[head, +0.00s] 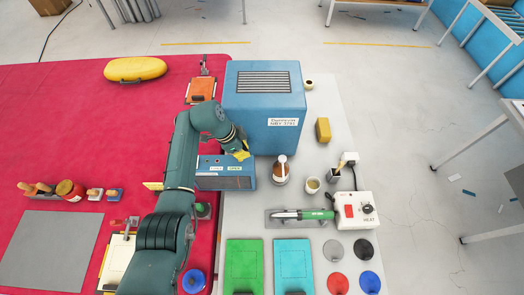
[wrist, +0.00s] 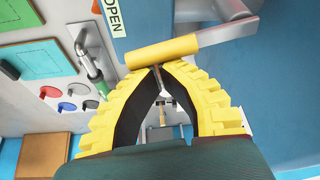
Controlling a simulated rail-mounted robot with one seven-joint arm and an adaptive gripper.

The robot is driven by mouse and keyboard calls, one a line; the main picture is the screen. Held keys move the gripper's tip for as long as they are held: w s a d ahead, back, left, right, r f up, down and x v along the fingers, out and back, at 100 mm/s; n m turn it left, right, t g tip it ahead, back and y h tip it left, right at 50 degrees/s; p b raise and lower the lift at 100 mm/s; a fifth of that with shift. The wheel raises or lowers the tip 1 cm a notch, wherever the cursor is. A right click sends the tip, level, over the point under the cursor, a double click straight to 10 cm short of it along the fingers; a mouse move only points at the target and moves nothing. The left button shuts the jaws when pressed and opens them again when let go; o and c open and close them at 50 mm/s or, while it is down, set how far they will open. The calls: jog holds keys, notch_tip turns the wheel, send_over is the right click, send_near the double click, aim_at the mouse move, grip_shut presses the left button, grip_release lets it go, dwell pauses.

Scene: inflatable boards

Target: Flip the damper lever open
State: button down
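The damper lever shows in the wrist view as a grey metal bar with a yellow cylindrical grip (wrist: 162,51), lying across just beyond my fingertips. Whether the fingertips touch the grip I cannot tell. My gripper (wrist: 160,69) has black pads and yellow ribbed backs; its tips come together with nothing visible between them. In the head view my gripper (head: 241,153) is over the back right of a low blue box (head: 225,181) with small labels and a dark grille. An "OPEN" label (wrist: 113,15) shows in the wrist view, left of the lever. The lever is hidden by my gripper in the head view.
A tall blue machine (head: 264,110) stands behind the low box. A brown bottle (head: 280,173) and small cup (head: 313,185) stand to the right. A heater control box (head: 355,210), a green-handled tool (head: 303,214), and green and cyan panels (head: 292,266) lie nearer the front.

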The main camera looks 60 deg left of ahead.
jog(key=shift+s+a, duration=0.1)
jog(key=shift+s, duration=0.6)
jog(key=p+v, duration=0.8)
jog(key=v, duration=0.2)
jog(key=shift+a, duration=0.3)
